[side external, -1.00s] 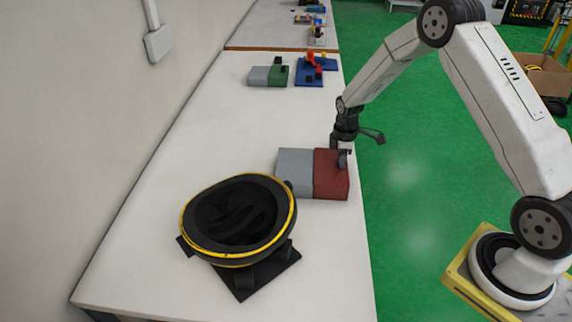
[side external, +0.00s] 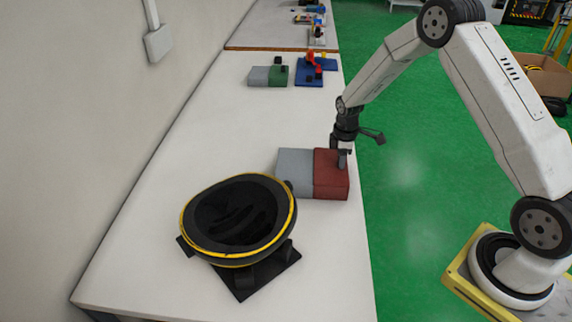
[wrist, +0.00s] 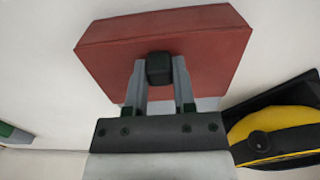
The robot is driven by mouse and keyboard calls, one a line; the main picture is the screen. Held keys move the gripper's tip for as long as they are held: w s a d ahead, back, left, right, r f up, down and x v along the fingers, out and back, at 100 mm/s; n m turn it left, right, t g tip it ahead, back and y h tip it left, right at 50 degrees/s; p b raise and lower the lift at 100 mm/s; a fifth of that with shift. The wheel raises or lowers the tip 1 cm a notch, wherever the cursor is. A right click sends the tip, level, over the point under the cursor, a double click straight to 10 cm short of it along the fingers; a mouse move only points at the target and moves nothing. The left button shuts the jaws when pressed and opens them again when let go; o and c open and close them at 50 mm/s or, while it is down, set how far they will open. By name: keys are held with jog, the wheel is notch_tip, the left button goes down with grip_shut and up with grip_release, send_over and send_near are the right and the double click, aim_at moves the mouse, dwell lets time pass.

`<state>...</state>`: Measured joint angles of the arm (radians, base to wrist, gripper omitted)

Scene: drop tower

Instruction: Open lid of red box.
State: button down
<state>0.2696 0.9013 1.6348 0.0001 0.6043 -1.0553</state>
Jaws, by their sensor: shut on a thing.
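The red box (side external: 330,180) stands on the white table near its right edge, against a grey box (side external: 294,172) on its left. Its red lid (wrist: 110,50) fills the upper middle of the wrist view and looks flat on the box. A black knob (wrist: 159,68) stands up from the lid. My gripper (wrist: 160,75) is shut on the knob, with one finger on each side of it. In the side view my gripper (side external: 343,158) comes down from above onto the red box, which hides the knob there.
A black bowl-shaped tower with a yellow rim (side external: 238,215) stands close by at the front. A green box (side external: 278,75) and blue blocks (side external: 312,72) sit farther back. The table between is clear.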

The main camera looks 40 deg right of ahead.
aim_at(304, 165)
jog(key=shift+w, duration=0.1)
jog(key=w+a, duration=0.7)
jog(key=shift+w+a, duration=0.3)
jog(key=shift+c, duration=2.2)
grip_release()
notch_tip(304, 165, up, 8)
